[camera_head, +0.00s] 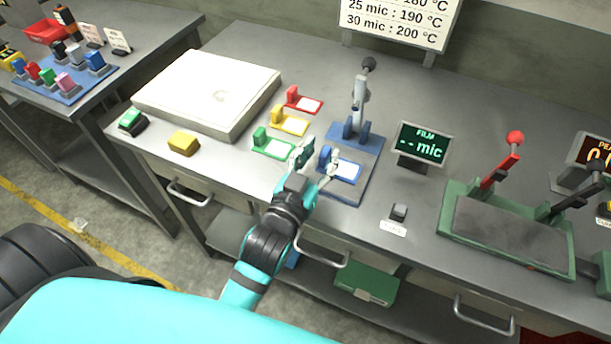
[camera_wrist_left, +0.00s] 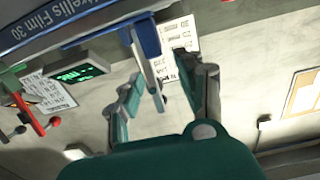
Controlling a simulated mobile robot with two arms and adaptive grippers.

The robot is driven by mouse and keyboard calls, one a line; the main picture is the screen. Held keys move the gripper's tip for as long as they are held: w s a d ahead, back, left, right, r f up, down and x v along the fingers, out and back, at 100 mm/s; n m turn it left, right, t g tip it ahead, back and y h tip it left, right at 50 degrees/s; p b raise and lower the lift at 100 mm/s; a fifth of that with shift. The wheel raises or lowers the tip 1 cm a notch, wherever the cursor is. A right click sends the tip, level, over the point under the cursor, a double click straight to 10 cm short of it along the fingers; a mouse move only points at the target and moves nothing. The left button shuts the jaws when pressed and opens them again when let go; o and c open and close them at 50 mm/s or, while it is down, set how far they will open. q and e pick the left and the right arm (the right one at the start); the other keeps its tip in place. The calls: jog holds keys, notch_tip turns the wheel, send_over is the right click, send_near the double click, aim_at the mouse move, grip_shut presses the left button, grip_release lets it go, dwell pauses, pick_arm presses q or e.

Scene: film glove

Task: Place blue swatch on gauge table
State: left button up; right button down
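The blue swatch (camera_head: 347,169), a white card on a blue base with an upright blue grip, lies at the near part of the gauge's blue base. The gauge table (camera_head: 371,145) carries an upright grey lever with a dark knob. My left gripper (camera_head: 315,161) is at the swatch's left side, its fingers spread. In the left wrist view the fingers (camera_wrist_left: 162,95) stand apart with a blue upright part (camera_wrist_left: 146,38) between them and a gap on the right. The exact contact is unclear. My right gripper is not in view.
Red (camera_head: 304,101), yellow (camera_head: 290,122) and green (camera_head: 273,147) swatches stand left of the gauge. A film display (camera_head: 424,145) reading "-- mic" and a green press (camera_head: 510,230) are to the right. A white slab (camera_head: 208,92) lies at the left.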

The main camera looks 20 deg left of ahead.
pick_arm(q)
jog(key=s+b, duration=0.1)
jog(key=s, duration=0.6)
jog(key=shift+r, duration=0.2)
jog(key=shift+s+a+r, duration=0.1)
jog(key=shift+s+r, duration=0.1)
jog(key=shift+s, duration=0.4)
